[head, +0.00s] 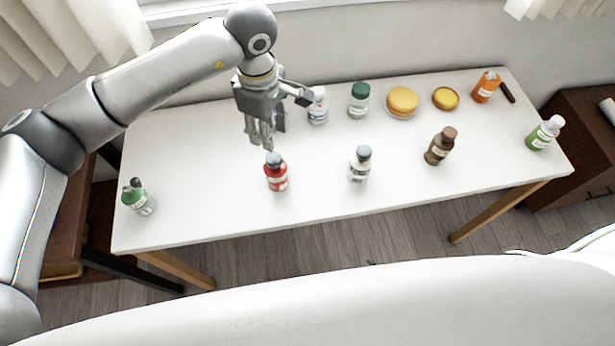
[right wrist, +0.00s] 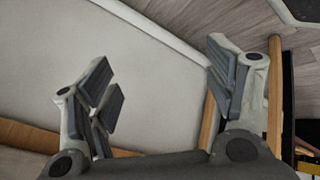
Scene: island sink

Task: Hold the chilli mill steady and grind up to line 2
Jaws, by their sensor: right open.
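A small red bottle (head: 276,174) with a grey cap stands upright on the white table (head: 215,205); it may be the chilli mill, but its label is too small to read. No line marks can be made out.
Nearby stand a white bottle with a grey cap (head: 360,165), a brown bottle (head: 439,147), a green bottle (head: 138,197) and a dark-capped jar (head: 359,101). Yellow round items (head: 402,102), an orange bottle (head: 486,88) and a green-labelled bottle (head: 545,133) are farther right.

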